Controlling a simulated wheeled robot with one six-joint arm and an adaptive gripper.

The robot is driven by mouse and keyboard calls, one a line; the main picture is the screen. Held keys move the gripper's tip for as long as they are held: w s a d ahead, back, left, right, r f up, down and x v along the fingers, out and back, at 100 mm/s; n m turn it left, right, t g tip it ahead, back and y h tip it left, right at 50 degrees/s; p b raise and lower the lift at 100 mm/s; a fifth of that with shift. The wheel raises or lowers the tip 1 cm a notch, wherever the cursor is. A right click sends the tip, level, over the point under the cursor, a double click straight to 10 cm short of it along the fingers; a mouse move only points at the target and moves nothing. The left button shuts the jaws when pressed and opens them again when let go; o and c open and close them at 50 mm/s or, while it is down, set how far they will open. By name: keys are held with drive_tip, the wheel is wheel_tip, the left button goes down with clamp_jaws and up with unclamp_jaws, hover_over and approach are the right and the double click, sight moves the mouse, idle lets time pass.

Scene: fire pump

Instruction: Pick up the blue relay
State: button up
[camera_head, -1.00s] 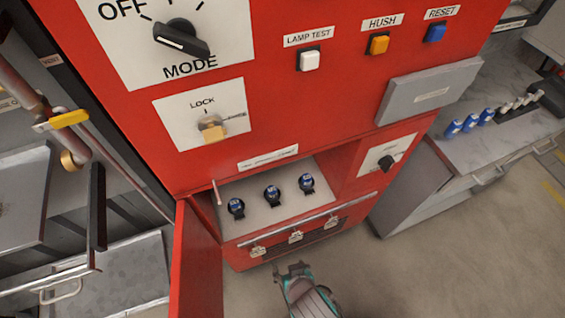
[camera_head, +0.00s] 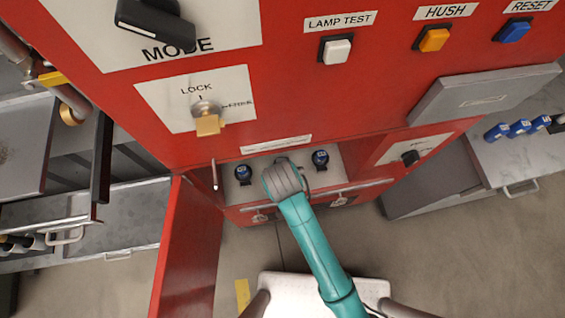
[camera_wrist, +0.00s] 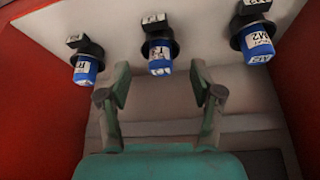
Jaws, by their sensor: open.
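Three blue relays with black bases and white labels sit in a row on the light panel inside the open red cabinet. In the wrist view these are the left relay (camera_wrist: 87,62), the middle relay (camera_wrist: 159,48) and the right relay (camera_wrist: 255,40). My gripper (camera_wrist: 160,85) is open and empty, its fingers spread below the middle relay and pointing toward it, apart from it. In the head view the left relay (camera_head: 243,173) and right relay (camera_head: 320,159) show; my arm hides the middle one and my gripper's fingers.
The cabinet door (camera_head: 188,245) stands open at the left. Red compartment walls flank the relay row. A rail (camera_head: 350,185) with tags runs along the compartment's front. A grey box (camera_head: 485,95) juts from the cabinet front.

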drive_tip(key=shift+w+a, duration=0.15)
drive_tip(key=shift+w, duration=1.4)
drive_tip(key=shift+x, duration=2.5)
clamp_jaws()
